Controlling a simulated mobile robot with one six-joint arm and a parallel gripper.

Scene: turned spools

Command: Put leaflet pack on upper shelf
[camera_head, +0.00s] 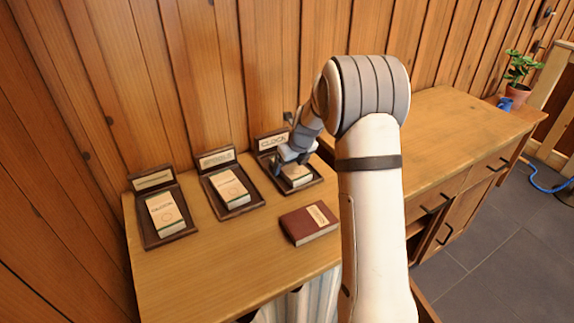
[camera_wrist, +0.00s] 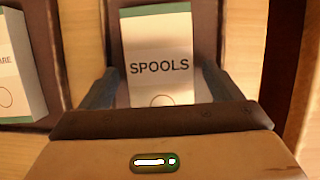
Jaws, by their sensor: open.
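Three cream packs lie on dark stands on the wooden table. The left pack (camera_head: 165,214) and middle pack (camera_head: 229,188) are clear of my gripper. The right pack (camera_head: 296,178) is partly hidden by my gripper (camera_head: 293,161); in the wrist view this pack (camera_wrist: 158,50) reads "SPOOLS". My gripper (camera_wrist: 162,90) is open, with one finger on each side of the pack's near end. I cannot tell whether the fingers touch it. No upper shelf is recognisable in either view.
A dark red book (camera_head: 309,223) lies on the table (camera_head: 235,262) in front of the right stand (camera_head: 312,188). A plank wall (camera_head: 200,70) rises behind. A wooden cabinet (camera_head: 450,130) stands at the right, with a potted plant (camera_head: 519,82) and blue cup (camera_head: 505,104) beyond.

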